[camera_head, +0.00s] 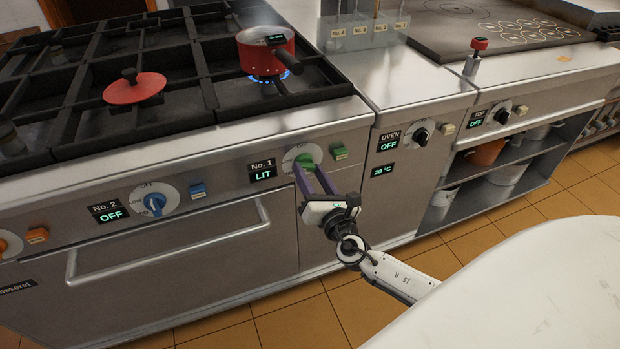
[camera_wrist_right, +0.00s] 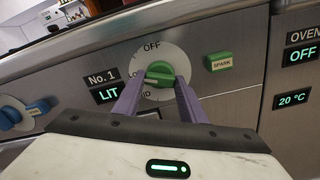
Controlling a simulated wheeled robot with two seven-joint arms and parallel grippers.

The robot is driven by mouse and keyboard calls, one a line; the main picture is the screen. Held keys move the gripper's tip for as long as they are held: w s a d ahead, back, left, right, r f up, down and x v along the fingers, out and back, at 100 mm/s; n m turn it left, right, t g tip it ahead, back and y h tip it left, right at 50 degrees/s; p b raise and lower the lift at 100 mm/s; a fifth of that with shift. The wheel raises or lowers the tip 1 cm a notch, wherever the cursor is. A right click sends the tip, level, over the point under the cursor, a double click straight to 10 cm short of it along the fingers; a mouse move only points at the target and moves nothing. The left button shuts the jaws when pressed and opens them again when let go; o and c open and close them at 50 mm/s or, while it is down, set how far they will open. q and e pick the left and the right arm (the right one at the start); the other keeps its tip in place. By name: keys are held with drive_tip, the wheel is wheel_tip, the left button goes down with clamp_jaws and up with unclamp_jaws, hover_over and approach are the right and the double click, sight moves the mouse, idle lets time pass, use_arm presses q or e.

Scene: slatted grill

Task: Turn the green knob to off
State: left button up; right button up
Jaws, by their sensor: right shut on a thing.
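The green knob (camera_head: 304,161) sits on a white round dial on the stove's front panel, beside a display reading "No. 1 LIT" (camera_head: 263,173). In the right wrist view the green knob (camera_wrist_right: 159,73) lies between my two purple fingertips, with its grip bar roughly sideways. "OFF" is printed at the top of the dial (camera_wrist_right: 151,52). My right gripper (camera_head: 312,172) is shut on the knob; it also shows in the right wrist view (camera_wrist_right: 158,88). A blue flame (camera_head: 268,77) burns under the red pot (camera_head: 265,50). My left gripper is not in view.
A green spark button (camera_head: 340,152) is just right of the dial. A blue knob (camera_head: 155,203) labelled No. 2 OFF is to the left. An oven handle bar (camera_head: 170,245) juts out below. The oven knob (camera_head: 421,135) is to the right.

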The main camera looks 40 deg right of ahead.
drive_tip(key=shift+f+m+b, duration=0.25)
drive_tip(key=shift+m+b, duration=0.55)
drive_tip(key=shift+m, duration=0.2)
drive_tip(key=m+b, duration=0.2)
drive_tip(key=shift+m, duration=0.3)
drive_tip(key=m+b, duration=0.2)
drive_tip(key=shift+m, duration=0.4)
drive_tip(key=shift+r+m, duration=0.1)
drive_tip(key=shift+m, duration=0.4)
drive_tip(key=m+b, duration=0.2)
drive_tip(key=m, duration=0.2)
drive_tip(key=shift+r, duration=0.1)
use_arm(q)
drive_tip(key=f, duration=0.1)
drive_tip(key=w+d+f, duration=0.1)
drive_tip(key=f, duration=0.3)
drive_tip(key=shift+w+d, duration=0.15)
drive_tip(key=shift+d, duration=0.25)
use_arm(e)
drive_tip(key=shift+m, duration=0.4)
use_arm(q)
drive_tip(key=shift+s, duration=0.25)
